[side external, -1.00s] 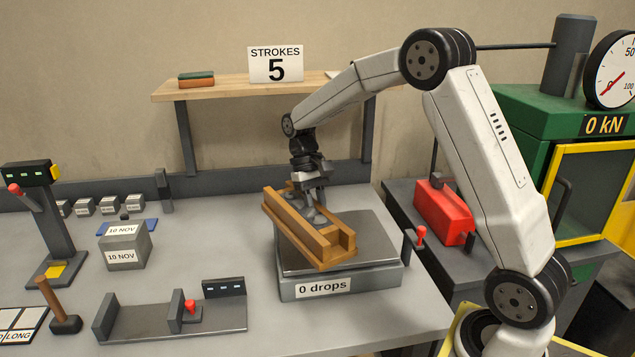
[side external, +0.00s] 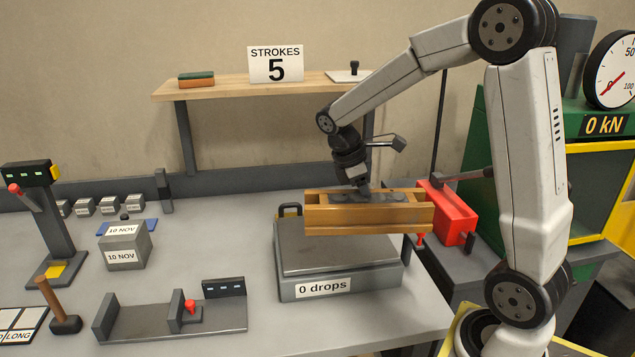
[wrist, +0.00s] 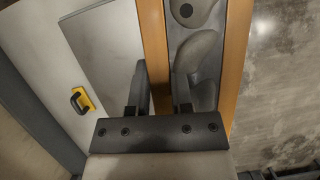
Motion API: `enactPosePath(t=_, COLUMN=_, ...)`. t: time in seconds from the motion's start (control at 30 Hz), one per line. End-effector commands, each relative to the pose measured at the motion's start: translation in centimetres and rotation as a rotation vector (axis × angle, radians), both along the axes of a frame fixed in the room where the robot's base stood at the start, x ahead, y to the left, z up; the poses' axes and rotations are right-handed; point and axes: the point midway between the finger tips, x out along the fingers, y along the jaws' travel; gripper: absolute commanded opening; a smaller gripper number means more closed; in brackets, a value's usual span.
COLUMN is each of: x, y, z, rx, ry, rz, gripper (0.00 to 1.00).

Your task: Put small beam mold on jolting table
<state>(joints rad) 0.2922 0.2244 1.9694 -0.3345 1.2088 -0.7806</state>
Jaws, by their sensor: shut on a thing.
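The small beam mold (side external: 370,218) is a long wooden trough with lumpy grey material inside. My gripper (side external: 362,189) is shut on it from above. In the wrist view the fingers (wrist: 160,95) straddle one long wooden wall of the mold (wrist: 153,40). The mold runs left to right above the back and right part of the jolting table (side external: 325,258), a grey block with a flat top plate labelled "0 drops". The mold's right end reaches past the plate. It appears raised above the plate, and it hides the plate's back right part.
A red box-like object (side external: 452,215) stands close behind the mold's right end. A small red-knobbed lever (side external: 421,241) is at the table's right. A black and yellow handle (side external: 290,210) lies behind the table. A grey cube (side external: 124,250) stands left, with free bench between.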

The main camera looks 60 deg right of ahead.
Motion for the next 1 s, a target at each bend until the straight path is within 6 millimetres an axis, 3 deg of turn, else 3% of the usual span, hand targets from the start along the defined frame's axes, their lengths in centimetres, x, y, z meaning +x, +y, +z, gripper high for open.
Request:
enactPosePath(t=0.23, x=-1.0, y=-0.7, z=0.7, rx=-0.003, ry=-0.003, rz=0.119, gripper=0.00)
enactPosePath(t=0.57, x=-1.1, y=-0.8, z=0.7, rx=-0.002, ry=-0.002, rz=0.140, gripper=0.00)
enactPosePath(t=1.0, x=1.7, y=-1.9, z=-0.7, rx=-0.002, ry=-0.001, rz=0.137, gripper=0.00)
